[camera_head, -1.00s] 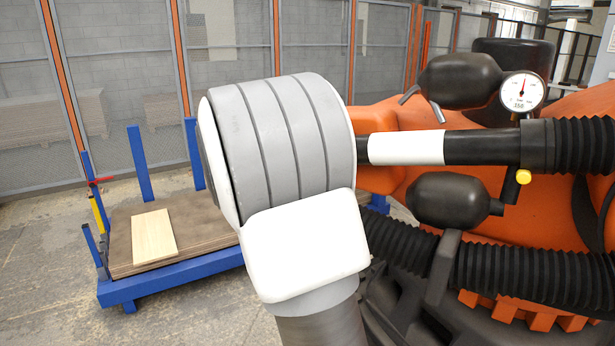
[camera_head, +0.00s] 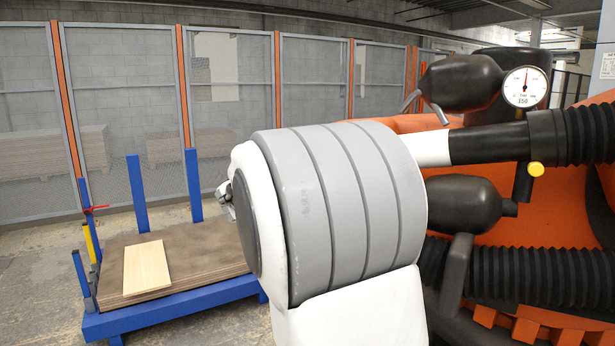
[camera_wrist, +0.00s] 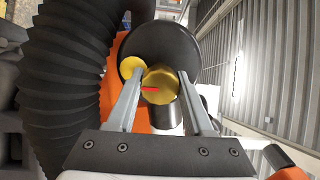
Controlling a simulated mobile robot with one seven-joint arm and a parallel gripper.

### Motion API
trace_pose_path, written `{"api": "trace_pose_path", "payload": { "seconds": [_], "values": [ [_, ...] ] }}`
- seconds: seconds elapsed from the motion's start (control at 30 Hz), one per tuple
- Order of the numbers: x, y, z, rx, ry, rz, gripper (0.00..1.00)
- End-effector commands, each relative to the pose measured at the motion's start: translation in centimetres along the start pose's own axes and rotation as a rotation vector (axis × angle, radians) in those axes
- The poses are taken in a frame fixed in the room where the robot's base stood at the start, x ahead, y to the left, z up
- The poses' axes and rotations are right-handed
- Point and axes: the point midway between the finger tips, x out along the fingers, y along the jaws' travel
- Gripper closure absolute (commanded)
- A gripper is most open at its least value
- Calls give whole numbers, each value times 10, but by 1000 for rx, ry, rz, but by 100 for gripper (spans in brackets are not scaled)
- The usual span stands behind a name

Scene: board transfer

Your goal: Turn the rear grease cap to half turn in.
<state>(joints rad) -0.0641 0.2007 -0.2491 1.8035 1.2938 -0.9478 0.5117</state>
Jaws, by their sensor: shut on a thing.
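In the wrist view a round gold grease cap (camera_wrist: 158,92) with a short red mark on its face sits between the two fingers of my gripper (camera_wrist: 159,78). The gripper is shut on the cap, with one finger on each side. A flat yellow disc (camera_wrist: 131,66) shows just left of the cap, close to the left finger.
A black ribbed hose (camera_wrist: 62,75) runs close on the left in the wrist view. In the head view a dial gauge (camera_head: 525,87), a yellow knob (camera_head: 536,169) and black cylinders crowd the orange machine (camera_head: 560,215). A blue cart (camera_head: 170,315) carries a pale board (camera_head: 146,267).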

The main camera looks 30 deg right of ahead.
Motion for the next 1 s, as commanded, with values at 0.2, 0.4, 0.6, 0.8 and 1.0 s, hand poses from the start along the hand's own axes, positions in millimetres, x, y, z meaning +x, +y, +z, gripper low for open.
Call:
{"api": "trace_pose_path", "payload": {
  "seconds": [0.2,0.4,0.6,0.8,1.0],
  "values": [
    [0,0,0,23,1,-1,100],
    [0,0,0,24,1,-1,100],
    [0,0,0,23,1,-1,36],
    [0,0,0,22,1,-1,19],
    [-1,0,0,22,0,-1,19]
  ]
}}
